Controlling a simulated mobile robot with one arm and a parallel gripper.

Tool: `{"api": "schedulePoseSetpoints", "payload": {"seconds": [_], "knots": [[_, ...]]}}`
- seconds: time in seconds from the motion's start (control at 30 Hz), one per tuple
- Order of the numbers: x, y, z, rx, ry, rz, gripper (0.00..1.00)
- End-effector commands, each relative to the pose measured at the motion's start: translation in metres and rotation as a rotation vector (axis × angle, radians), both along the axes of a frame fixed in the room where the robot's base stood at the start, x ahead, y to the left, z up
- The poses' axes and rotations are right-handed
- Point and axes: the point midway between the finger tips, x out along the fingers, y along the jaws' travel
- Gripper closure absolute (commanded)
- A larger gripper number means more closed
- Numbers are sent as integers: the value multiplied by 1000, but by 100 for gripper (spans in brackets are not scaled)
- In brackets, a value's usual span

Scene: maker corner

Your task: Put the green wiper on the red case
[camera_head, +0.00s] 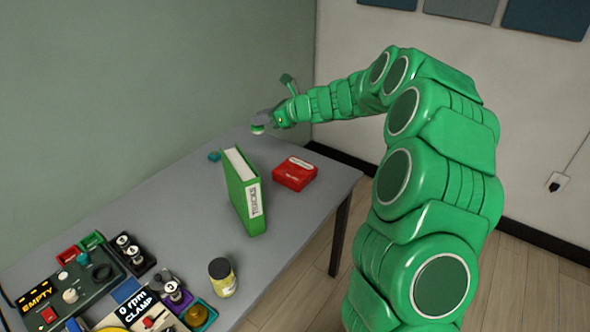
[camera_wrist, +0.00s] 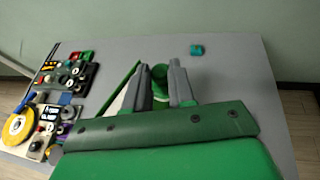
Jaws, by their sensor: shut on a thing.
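My gripper (camera_head: 260,124) is up over the far end of the table, shut on the green wiper (camera_head: 258,129). In the wrist view the wiper (camera_wrist: 160,76) shows as a green piece between the two grey fingers (camera_wrist: 162,88); much of it is hidden. The red case (camera_head: 294,173) lies flat on the table near its right edge, right of the green binder, with a pale label on top. The held wiper is above and to the left of the case in the head view. I cannot make out the case in the wrist view.
A green binder (camera_head: 243,192) stands upright beside the case. A small teal block (camera_head: 214,156) lies behind it. A yellow jar (camera_head: 222,278) stands near the front. A control panel (camera_head: 70,285) and several small parts fill the left.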

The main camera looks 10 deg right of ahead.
Motion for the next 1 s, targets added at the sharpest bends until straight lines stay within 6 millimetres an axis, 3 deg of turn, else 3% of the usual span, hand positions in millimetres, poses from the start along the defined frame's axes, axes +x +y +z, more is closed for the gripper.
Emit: {"api": "schedulePoseSetpoints", "payload": {"seconds": [0.03, 0.1, 0.4, 0.67, 1.0], "knots": [[-5, -21, 0, 4, 4, -34, 100], [-10, -43, -2, 5, 5, -67, 100], [-30, -99, -1, 8, 3, -155, 100], [-44, -130, -2, 8, 1, -206, 100], [-43, -126, -59, 12, 4, -201, 100]]}}
